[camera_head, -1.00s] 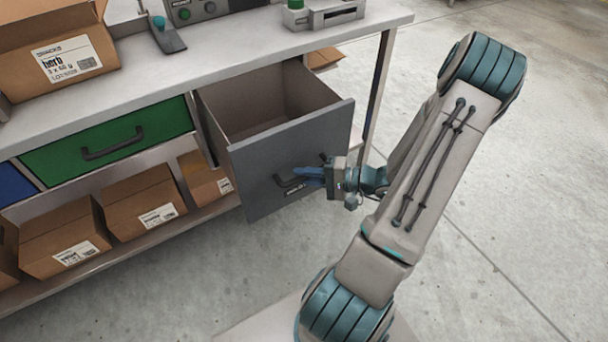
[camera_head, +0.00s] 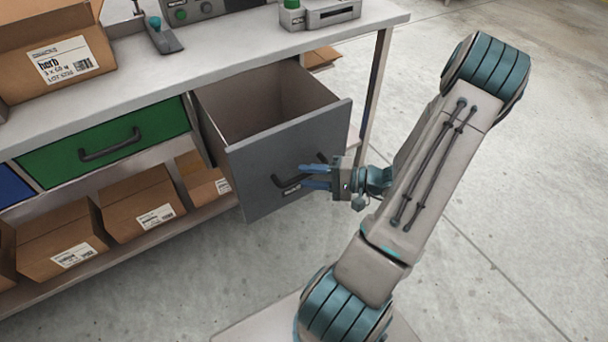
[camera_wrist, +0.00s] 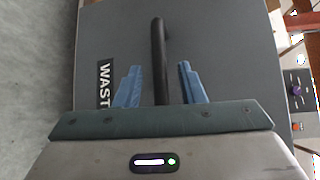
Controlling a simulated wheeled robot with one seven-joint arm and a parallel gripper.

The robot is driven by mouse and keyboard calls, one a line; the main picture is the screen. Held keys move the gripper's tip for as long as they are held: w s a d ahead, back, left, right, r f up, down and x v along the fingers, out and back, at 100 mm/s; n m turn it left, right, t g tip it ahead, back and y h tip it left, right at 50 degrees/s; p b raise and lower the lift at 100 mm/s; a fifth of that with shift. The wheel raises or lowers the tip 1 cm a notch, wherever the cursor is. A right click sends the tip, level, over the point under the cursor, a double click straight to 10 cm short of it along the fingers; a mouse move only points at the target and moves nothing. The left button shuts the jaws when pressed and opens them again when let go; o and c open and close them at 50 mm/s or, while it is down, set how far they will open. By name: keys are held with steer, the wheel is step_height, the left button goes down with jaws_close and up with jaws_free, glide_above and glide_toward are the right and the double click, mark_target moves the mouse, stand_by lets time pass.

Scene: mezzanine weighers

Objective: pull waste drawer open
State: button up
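The grey waste drawer (camera_head: 260,185) stands pulled out of the bench, and its empty-looking inside shows from above. Its dark bar handle (camera_head: 284,181) is on the front, above a small label. In the wrist view the handle (camera_wrist: 158,50) runs between my two blue fingers, with a gap on each side. The label (camera_wrist: 105,84) there reads "WAST", partly hidden. My gripper (camera_head: 308,176) is open at the drawer front, its fingers above and below the handle. It also shows in the wrist view (camera_wrist: 160,86).
A green drawer (camera_head: 105,145) and a blue drawer (camera_head: 14,186) sit shut to the left. Cardboard boxes (camera_head: 140,203) stand on the lower shelf. The bench top (camera_head: 225,55) holds an open box and devices. Floor to the right is clear.

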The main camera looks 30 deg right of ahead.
steer(key=v, duration=1.2)
steer(key=shift+p, duration=0.4)
steer(key=shift+a, duration=0.1)
steer(key=a+r+n+g+h+p, duration=0.2)
steer(key=a+r, duration=0.5)
steer(key=r, duration=0.4)
steer(key=a+r+n+g+h+p, duration=0.3)
steer(key=a+r+h+p, duration=0.3)
steer(key=r, duration=0.5)
steer(key=s+a+r+n+g+h+p, duration=0.1)
steer(key=a+r+n+g+h+p, duration=0.2)
steer(key=a+r+p, duration=0.5)
step_height(320, 180, up, 3)
steer(key=shift+a+r+n+h+p, duration=0.2)
steer(key=shift+a+n+h+p, duration=0.3)
steer(key=shift+a+n, duration=0.4)
